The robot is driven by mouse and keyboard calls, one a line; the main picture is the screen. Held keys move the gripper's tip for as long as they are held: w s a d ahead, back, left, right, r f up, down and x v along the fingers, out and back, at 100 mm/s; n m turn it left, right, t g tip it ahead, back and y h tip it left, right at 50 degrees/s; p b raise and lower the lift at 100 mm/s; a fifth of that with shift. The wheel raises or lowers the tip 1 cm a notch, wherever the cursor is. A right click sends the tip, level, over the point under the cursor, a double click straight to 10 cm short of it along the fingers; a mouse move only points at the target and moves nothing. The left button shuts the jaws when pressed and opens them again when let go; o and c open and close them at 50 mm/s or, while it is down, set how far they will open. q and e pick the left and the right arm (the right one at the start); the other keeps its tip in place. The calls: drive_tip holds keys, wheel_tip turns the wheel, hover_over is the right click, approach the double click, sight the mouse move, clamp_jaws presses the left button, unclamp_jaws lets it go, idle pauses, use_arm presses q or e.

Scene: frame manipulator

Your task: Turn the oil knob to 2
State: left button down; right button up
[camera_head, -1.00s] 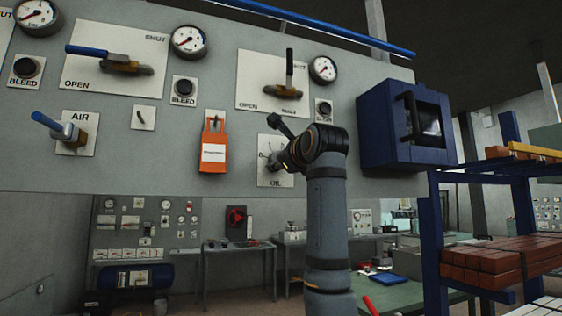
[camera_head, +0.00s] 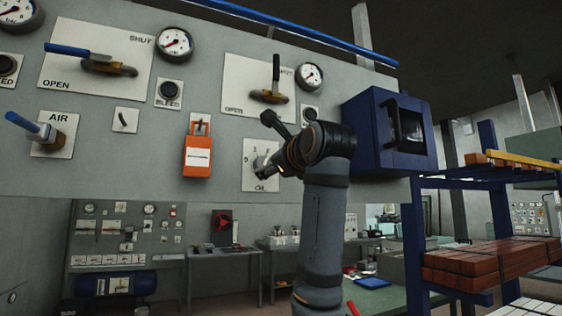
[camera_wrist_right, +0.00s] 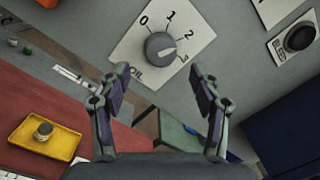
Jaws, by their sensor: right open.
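The oil knob (camera_wrist_right: 160,46) is a round grey dial on a white plate (camera_wrist_right: 128,47) marked 0, 1, 2, 3 and OIL. A pale mark on the knob seems to face the 3 side, but it is too small to be sure. My right gripper (camera_wrist_right: 159,72) is open in the right wrist view, its fingers apart and empty, with the knob beyond and between the tips, not gripped. In the head view the right gripper (camera_head: 268,168) is in front of the oil plate (camera_head: 250,149) and hides part of it. My left gripper is not in view.
An orange tag (camera_head: 198,158) hangs left of the oil plate. A blue box (camera_head: 365,135) juts out of the panel just right of my right arm. A lever valve (camera_head: 270,95) is above. A blue rack (camera_head: 486,150) with bricks stands at the right.

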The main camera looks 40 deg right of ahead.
drive_tip(key=v, duration=0.6)
drive_tip(key=shift+s, duration=0.25)
drive_tip(key=shift+a+f, duration=0.1)
